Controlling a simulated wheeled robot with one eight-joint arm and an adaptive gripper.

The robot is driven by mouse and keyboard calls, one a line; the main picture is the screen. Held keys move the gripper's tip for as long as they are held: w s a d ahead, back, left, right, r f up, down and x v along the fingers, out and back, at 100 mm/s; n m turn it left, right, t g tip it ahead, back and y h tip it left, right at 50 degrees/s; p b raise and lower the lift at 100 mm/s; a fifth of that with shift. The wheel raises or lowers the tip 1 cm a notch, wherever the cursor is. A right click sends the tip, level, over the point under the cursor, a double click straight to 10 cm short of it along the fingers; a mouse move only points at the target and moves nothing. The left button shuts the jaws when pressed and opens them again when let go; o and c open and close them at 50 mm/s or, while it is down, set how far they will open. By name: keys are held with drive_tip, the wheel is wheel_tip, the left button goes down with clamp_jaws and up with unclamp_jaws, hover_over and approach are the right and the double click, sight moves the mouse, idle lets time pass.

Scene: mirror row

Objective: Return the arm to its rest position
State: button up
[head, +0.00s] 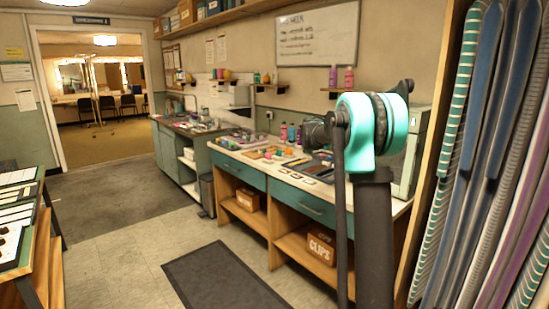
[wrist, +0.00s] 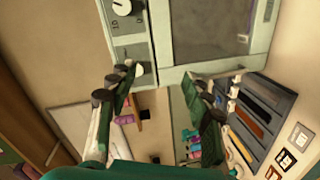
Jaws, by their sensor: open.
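My gripper (wrist: 165,86) shows in the wrist view with its two dark green finger pads wide apart and nothing between them. Beyond the fingers is a pale grey-green appliance (wrist: 132,52) with dials and a dark window. My arm (head: 372,135), with teal joints and dark links, rises in the right half of the head view in front of the counter. The gripper itself cannot be made out in the head view.
A long counter (head: 292,172) with teal drawers runs along the wall, covered with trays and bottles. The appliance (head: 410,152) stands at its right end. Tall striped boards (head: 480,150) lean at far right. A dark mat (head: 222,277) lies on open floor. A table (head: 45,235) stands left.

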drive_tip(key=s+a+f+m+g+y, duration=0.2)
drive_tip(key=s+a+f+y, duration=0.1)
drive_tip(key=s+f, duration=0.9)
drive_tip(key=s+a+f+m+g+y, duration=0.1)
drive_tip(key=s+a+f+g+y, duration=0.15)
drive_tip(key=s+f, duration=1)
drive_tip(key=s+a+f+y, duration=0.2)
drive_tip(key=s+a+f, duration=0.2)
drive_tip(key=s, duration=0.5)
drive_tip(key=s+a+f+y, duration=0.3)
drive_tip(key=s+a+f, duration=0.1)
drive_tip(key=s, duration=0.5)
drive_tip(key=s+a+f+g+y, duration=0.1)
drive_tip(key=s+a+f, duration=0.3)
drive_tip(key=s, duration=0.5)
drive_tip(key=shift+s+a+f+m+y, duration=0.25)
drive_tip(key=shift+s+a+m+y, duration=0.05)
drive_tip(key=shift+a+y, duration=0.45)
